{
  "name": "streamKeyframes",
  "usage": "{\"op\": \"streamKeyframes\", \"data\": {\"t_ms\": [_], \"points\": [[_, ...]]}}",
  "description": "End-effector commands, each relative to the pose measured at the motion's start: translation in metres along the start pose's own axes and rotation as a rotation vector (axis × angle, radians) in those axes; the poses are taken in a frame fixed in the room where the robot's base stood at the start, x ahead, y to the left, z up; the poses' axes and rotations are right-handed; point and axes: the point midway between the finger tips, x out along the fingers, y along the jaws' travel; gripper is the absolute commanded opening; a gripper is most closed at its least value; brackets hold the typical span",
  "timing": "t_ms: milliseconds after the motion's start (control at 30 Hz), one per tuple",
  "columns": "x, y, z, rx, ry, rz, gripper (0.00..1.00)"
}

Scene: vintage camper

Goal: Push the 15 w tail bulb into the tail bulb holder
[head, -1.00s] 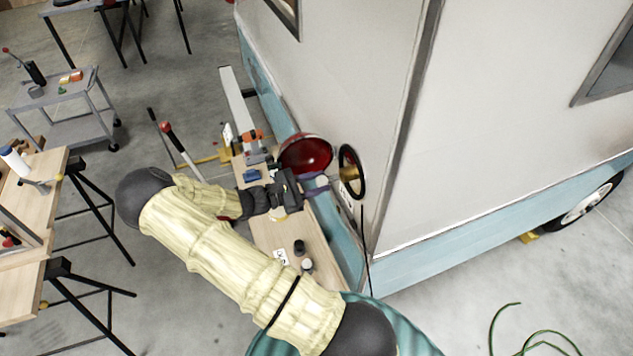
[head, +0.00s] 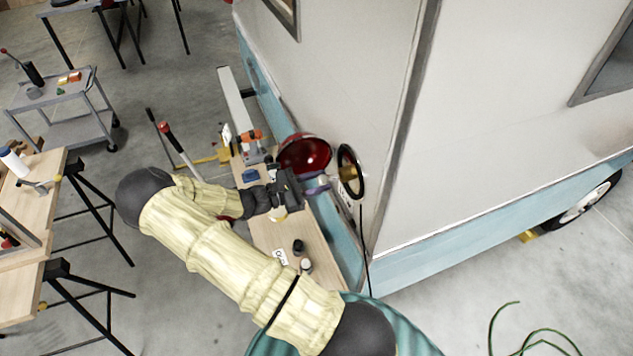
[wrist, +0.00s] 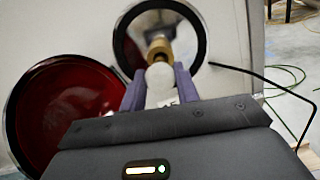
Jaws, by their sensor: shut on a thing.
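My gripper (wrist: 160,95) is shut on the 15 W tail bulb (wrist: 160,78), with its purple fingers on either side of the pale glass. The brass tail bulb holder (wrist: 158,46) is straight beyond the bulb, in the middle of a shiny round lamp base with a black rim (wrist: 203,42). The bulb's front end overlaps the holder in the wrist view, so I cannot tell whether it is inside. In the head view my gripper (head: 318,186) is just left of the holder (head: 347,173); the bulb is hard to make out there.
A red lamp lens (head: 305,152) is beside my gripper, close to the camper wall (head: 340,90). A wooden bench (head: 305,230) with small jars lies below my arm. A thin black rod (head: 364,250) stands in front of the camper wall.

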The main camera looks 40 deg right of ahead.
Motion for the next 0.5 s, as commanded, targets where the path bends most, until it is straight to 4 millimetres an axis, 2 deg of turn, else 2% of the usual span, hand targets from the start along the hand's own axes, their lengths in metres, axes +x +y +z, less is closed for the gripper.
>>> {"op": "streamKeyframes", "data": {"t_ms": [500], "points": [[0.0053,0.0,0.0,0.0,0.0,0.0,0.09]]}}
